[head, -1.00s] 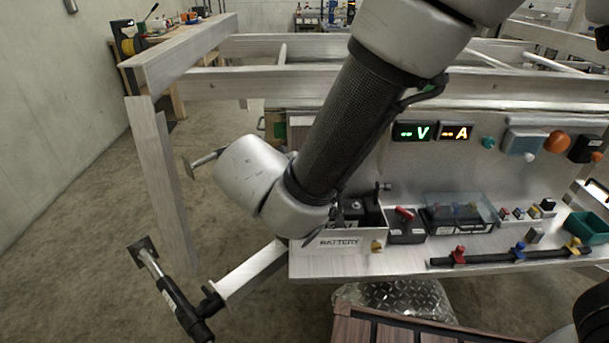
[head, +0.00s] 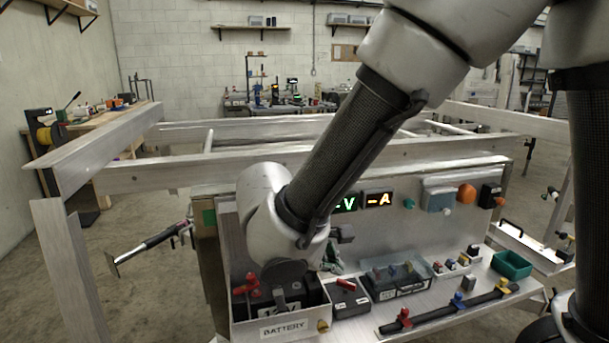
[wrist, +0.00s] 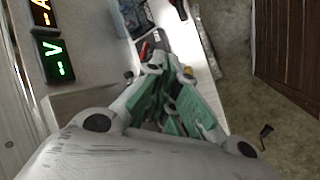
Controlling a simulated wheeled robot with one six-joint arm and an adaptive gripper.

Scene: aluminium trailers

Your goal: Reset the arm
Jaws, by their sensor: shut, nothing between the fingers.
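My arm (head: 340,140) reaches down across the head view, bent in front of the aluminium bench. My gripper (wrist: 156,68) is shut and empty in the wrist view, its green-padded fingers pointing toward the bench shelf. In the head view, my gripper (head: 332,258) is mostly hidden behind my forearm and wrist, above the shelf near the battery box (head: 283,328). A black battery with red parts sits in that box, partly covered by my wrist.
The back panel carries the V display (head: 346,203) and A display (head: 379,199). On the shelf are a clear-lidded black box (head: 397,278), a green bin (head: 511,264) and a black rail (head: 445,313) with coloured knobs. Aluminium beams (head: 230,165) frame the bench. Floor at left is open.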

